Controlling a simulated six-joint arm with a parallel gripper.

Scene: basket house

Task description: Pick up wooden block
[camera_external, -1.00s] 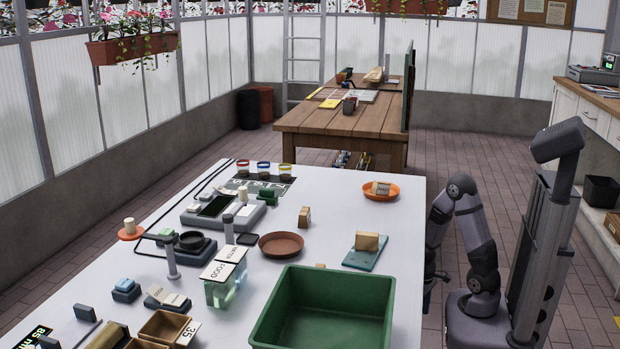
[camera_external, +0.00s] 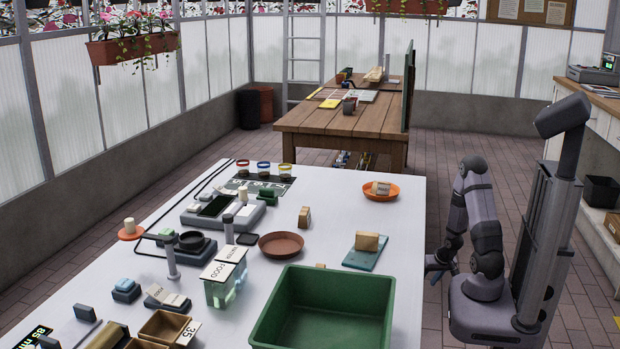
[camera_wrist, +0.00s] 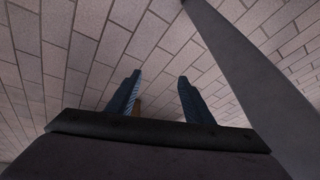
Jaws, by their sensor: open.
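Several tan wooden-looking blocks are on the white table, and I cannot tell which one the task means. One block (camera_external: 367,241) lies on a teal board (camera_external: 361,259) near the right edge. A third block (camera_external: 304,217) stands upright near the middle. My gripper (camera_external: 436,264) is low beside the table's right edge, apart from all the blocks. In the wrist view my gripper (camera_wrist: 158,98) is open above brick floor, with a small yellowish-brown patch beside its left finger.
A large empty green bin (camera_external: 325,310) stands at the table's near right. A wooden workbench (camera_external: 340,120) is behind.

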